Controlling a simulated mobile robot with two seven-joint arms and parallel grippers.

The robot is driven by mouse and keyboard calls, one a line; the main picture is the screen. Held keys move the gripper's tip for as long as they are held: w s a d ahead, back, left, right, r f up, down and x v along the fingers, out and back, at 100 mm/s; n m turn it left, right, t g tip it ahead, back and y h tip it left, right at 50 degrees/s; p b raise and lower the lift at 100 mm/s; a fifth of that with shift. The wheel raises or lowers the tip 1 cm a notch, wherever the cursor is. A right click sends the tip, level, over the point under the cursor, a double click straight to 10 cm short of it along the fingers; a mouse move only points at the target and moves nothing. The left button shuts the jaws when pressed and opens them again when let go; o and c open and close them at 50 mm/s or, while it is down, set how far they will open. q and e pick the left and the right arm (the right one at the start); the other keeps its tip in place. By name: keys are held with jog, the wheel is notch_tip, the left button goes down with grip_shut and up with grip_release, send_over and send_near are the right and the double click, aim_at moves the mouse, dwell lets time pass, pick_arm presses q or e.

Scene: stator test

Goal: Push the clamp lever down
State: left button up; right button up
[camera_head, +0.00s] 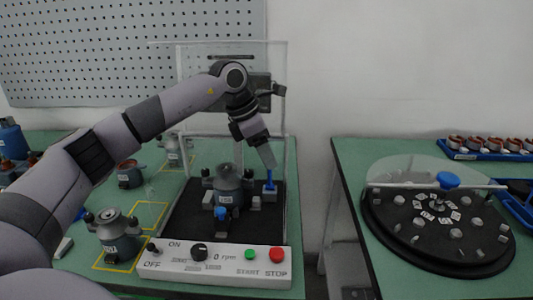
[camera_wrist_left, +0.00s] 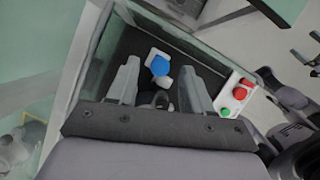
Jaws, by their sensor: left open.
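The test station holds a dark grey stator (camera_head: 228,185) on a black plate, between small clamp blocks. One clamp lever with a blue handle (camera_head: 269,184) stands upright at the right of the stator. A second blue-tipped lever (camera_head: 221,213) is at the stator's front. My left gripper (camera_head: 268,157) points down just above the right lever, and contact cannot be told. In the left wrist view its two fingers are apart, with a blue knob (camera_wrist_left: 159,65) showing between and beyond them; which lever this is cannot be told. My right gripper is not seen.
A clear-walled frame (camera_head: 291,165) surrounds the plate. The control box (camera_head: 215,265) with switch, dial, green and red buttons is at the front. Another motor part (camera_head: 113,235) stands left in a yellow outline. A round black fixture (camera_head: 440,265) occupies the right table, across a gap.

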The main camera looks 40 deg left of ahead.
pick_arm(q)
jog(key=shift+w+d+f, duration=0.1)
jog(key=shift+w+f, duration=0.05)
jog(key=shift+f, duration=0.4)
grip_shut()
